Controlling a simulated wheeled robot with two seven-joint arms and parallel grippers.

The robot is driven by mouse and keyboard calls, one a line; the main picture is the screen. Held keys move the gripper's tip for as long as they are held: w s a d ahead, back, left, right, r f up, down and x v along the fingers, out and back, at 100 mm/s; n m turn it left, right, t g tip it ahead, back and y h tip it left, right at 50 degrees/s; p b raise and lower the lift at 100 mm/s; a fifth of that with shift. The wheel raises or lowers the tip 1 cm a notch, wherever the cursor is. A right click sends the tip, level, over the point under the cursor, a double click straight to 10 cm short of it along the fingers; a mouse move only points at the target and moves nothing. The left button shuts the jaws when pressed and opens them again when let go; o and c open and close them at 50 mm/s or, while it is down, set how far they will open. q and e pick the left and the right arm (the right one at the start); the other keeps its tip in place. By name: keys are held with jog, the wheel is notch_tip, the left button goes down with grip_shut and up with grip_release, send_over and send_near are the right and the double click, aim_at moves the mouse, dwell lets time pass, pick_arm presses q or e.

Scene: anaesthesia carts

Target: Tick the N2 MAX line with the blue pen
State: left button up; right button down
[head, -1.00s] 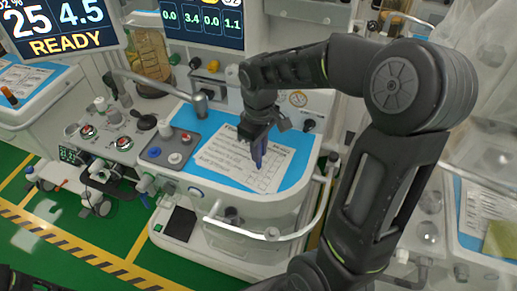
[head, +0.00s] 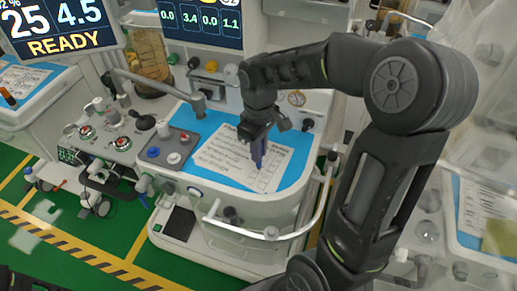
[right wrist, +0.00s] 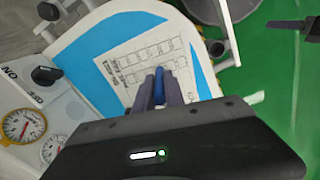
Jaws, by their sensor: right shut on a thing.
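A white checklist sheet (head: 222,157) lies on the blue mat (head: 288,178) on the cart's worktop. My right gripper (head: 256,140) is over the right part of the sheet. It is shut on the blue pen (head: 257,154), which points down at the boxes. In the right wrist view the pen (right wrist: 159,86) sits between the two fingers (right wrist: 159,92), over the rows of boxes on the sheet (right wrist: 140,58). I cannot read the lines or tell whether the tip touches the paper.
A white rail (head: 322,205) curves around the worktop's right front. A grey panel with knobs (head: 165,148) stands left of the mat. Gauges (right wrist: 24,126) show in the right wrist view. Another cart with papers (head: 485,215) stands at the right.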

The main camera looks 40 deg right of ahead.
jog(key=shift+r+p, duration=2.6)
jog(key=shift+r, duration=0.9)
jog(key=shift+f+b, duration=0.3)
jog(key=shift+f, duration=0.05)
jog(key=shift+w+a+f+b, duration=0.1)
jog(key=shift+w+f+b, duration=0.05)
jog(key=shift+f+b, duration=0.6)
jog(key=shift+w+a+f+b, duration=0.15)
jog(key=shift+f+b, duration=0.35)
jog(key=shift+f, duration=0.5)
jog(key=shift+w+d+f+b, duration=0.1)
jog(key=shift+w+f+b, duration=0.05)
jog(key=shift+f+b, duration=0.6)
jog(key=shift+f, duration=0.1)
jog(key=shift+f+b, duration=0.35)
jog(key=shift+f, duration=0.25)
jog(key=shift+s, duration=0.45)
